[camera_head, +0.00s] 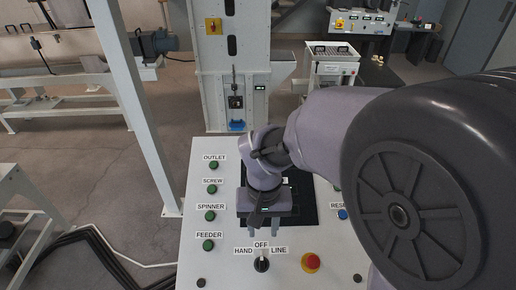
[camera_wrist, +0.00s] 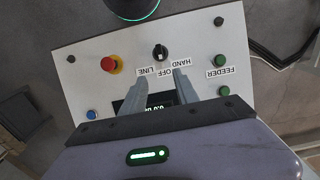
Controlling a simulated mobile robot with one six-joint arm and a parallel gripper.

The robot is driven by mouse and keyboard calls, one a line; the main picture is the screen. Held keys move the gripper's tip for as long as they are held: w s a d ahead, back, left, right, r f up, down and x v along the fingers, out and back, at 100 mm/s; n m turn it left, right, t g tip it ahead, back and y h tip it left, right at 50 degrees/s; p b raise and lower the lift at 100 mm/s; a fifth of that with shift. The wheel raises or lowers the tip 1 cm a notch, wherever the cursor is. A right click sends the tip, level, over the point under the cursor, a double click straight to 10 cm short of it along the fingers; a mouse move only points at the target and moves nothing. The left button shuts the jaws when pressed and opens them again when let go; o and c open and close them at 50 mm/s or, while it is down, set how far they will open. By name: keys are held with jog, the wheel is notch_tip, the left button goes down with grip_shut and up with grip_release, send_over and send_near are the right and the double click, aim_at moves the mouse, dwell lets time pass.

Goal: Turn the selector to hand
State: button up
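The selector (camera_head: 262,265) is a small black knob near the front edge of the white control panel, with HAND printed to its left, OFF above it and LINE to its right. In the wrist view, the selector (camera_wrist: 160,52) appears upside down, and its light mark seems to line up with OFF. My gripper (camera_head: 264,231) is above the panel, behind the selector and its labels. In the wrist view, my gripper (camera_wrist: 158,80) has its two fingers apart with nothing between them, pointing toward the selector but not touching it.
A red emergency button (camera_head: 312,262) on a yellow base sits right of the selector. Green buttons, including FEEDER (camera_head: 208,245), line the panel's left side. A blue button (camera_head: 342,214) is at right. A dark display (camera_wrist: 150,101) is partly hidden by my gripper.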

jog(key=b, duration=0.2)
send_over(262, 263)
notch_tip(262, 263, down, 5)
notch_tip(262, 263, down, 12)
jog(key=b, duration=0.4)
jog(key=shift+r+b, duration=0.15)
jog(key=shift+b, duration=0.25)
jog(key=shift+r, duration=0.1)
grip_shut()
